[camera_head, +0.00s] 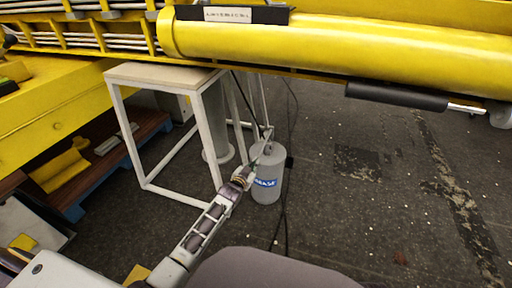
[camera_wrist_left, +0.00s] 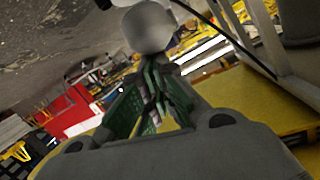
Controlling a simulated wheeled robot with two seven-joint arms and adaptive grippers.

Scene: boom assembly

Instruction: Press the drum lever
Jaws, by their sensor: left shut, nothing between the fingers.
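The grey drum (camera_head: 266,188) with a blue label stands upright on the floor beside a white-framed table. A thin lever (camera_head: 268,133) rises at the drum's top. My left gripper (camera_head: 259,157) is at the drum's upper left side, close to its top; whether it touches the drum or lever is unclear. In the left wrist view its green-padded fingers (camera_wrist_left: 152,80) are shut and empty. A rounded grey shape (camera_wrist_left: 148,28) lies just beyond the fingertips there; I cannot tell which part it is. My right gripper is not in view.
The white-framed table (camera_head: 150,75) stands left of the drum, with its legs near my left arm. A large yellow boom (camera_head: 340,45) runs overhead across the top. A dark cable (camera_head: 285,215) hangs beside the drum. The floor to the right is open.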

